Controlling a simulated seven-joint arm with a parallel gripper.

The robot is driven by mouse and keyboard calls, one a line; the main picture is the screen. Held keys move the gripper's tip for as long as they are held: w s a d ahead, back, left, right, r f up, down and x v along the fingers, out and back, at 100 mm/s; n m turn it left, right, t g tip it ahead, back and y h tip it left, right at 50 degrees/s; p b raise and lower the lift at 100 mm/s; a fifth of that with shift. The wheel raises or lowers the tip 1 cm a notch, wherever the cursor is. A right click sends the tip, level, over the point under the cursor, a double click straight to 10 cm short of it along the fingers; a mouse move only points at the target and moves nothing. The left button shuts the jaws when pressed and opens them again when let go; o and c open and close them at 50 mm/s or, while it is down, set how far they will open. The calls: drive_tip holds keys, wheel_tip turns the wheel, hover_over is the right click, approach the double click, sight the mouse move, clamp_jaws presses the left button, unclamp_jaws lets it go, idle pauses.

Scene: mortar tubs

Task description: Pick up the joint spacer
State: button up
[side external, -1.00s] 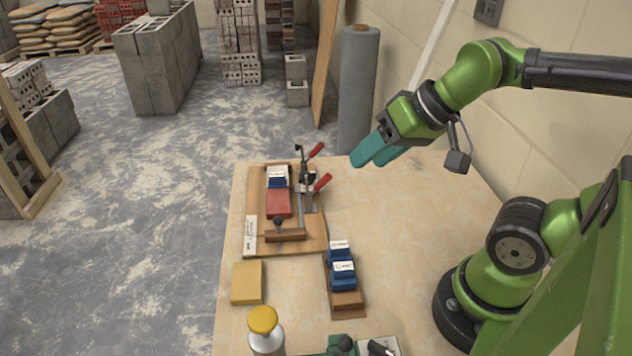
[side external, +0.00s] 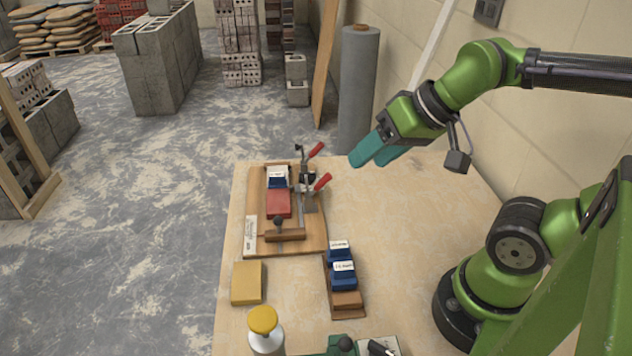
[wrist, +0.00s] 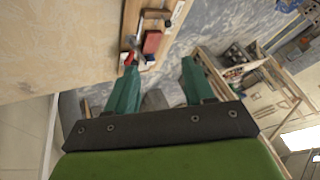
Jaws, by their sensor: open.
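I cannot tell for sure which piece is the joint spacer. Two blue blocks (side external: 342,279) with white labels sit in a row on a narrow wooden holder (side external: 347,312), with a brown block at its near end. Another blue piece (side external: 277,182) with a white label lies beside a red block (side external: 278,203) on a wooden jig board (side external: 258,238). The red block also shows in the wrist view (wrist: 152,42). My gripper (side external: 370,153), with teal fingers, is open and empty, high above the table's far end. In the wrist view its fingers (wrist: 160,64) stand apart.
Red-handled clamps (side external: 318,184) rise from the jig's right side. A yellow block (side external: 246,282) and a yellow-capped container (side external: 264,330) stand near the table's left edge. Green and grey items lie at the near edge. The table (side external: 410,210) right of the jig is clear.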

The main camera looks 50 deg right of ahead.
drive_tip(key=n+g+h, duration=0.2)
drive_tip(key=n+g, duration=0.5)
drive_tip(key=n, duration=0.6)
hover_over(279, 174)
wheel_tip(279, 174, down, 4)
wheel_tip(279, 174, down, 16)
drive_tip(key=shift+f, duration=0.1)
clamp_jaws()
